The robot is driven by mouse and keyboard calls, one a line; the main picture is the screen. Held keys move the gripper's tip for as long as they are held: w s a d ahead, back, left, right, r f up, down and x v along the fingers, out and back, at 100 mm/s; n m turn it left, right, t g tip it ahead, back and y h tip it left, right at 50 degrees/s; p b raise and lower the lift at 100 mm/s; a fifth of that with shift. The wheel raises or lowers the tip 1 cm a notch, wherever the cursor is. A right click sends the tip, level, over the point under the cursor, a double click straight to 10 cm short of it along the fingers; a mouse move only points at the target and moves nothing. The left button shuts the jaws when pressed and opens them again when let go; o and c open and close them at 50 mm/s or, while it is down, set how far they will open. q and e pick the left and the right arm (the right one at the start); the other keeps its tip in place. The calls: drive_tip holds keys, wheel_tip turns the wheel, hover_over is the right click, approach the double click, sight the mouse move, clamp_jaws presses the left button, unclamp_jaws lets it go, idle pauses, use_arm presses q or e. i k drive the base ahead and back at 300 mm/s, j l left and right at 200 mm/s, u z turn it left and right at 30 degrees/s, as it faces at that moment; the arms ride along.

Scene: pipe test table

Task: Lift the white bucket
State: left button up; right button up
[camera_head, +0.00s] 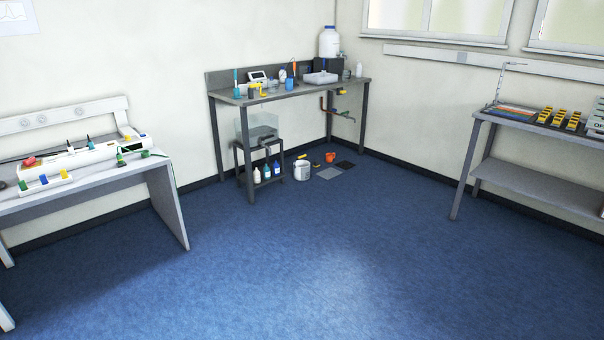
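The white bucket (302,170) stands upright on the blue floor in the far corner, beneath the right part of the grey pipe test table (290,95). It is small in the head view, and I cannot make out what is inside it. Neither of my grippers shows in the head view.
A low stand (263,160) with a clear tank and bottles is left of the bucket. An orange cup (330,157) and dark floor mats (328,173) lie right of it. Benches stand at left (100,185) and right (540,183). The middle floor (310,260) is clear.

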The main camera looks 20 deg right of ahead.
sight(301, 168)
drive_tip(key=i+l+z, duration=0.35)
drive_tip(key=i, duration=0.25)
drive_tip(key=i+z, duration=0.3)
drive_tip(key=i, duration=0.25)
drive_tip(key=i+z, duration=0.15)
drive_tip(key=i, duration=2.85)
